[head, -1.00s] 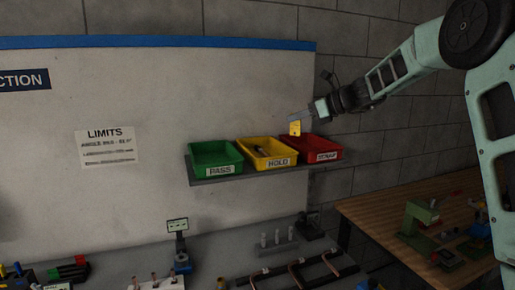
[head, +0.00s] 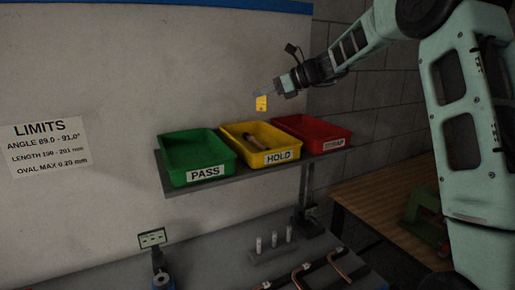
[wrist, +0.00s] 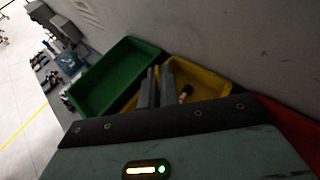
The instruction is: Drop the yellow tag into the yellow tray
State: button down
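The yellow tag (head: 261,103) hangs from the fingertips of my gripper (head: 264,92) in the head view. The fingers are close together on it. Tag and fingers appear above the yellow tray (head: 279,134), which is labelled HOLD, with clear air between tag and tray. A copper-coloured tube piece (head: 254,142) lies inside the yellow tray.
The yellow tray stands between a green PASS tray (head: 190,152) on the left and a red tray (head: 318,131) on the right, all on a grey wall shelf (head: 243,174). A bench with tubes and fixtures lies below. The wall is close behind.

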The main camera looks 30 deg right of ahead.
aim_at(263, 106)
notch_tip(263, 106, down, 4)
jog(key=b, duration=0.3)
jog(key=shift+f, duration=0.2)
jog(key=c, duration=1.6)
grip_release()
jog(key=shift+o, duration=0.2)
jog(key=shift+d, duration=0.1)
jog(key=b+v, duration=0.5)
jog(key=v, duration=1.2)
jog(key=shift+s+r, duration=0.2)
jog(key=shift+d, duration=0.1)
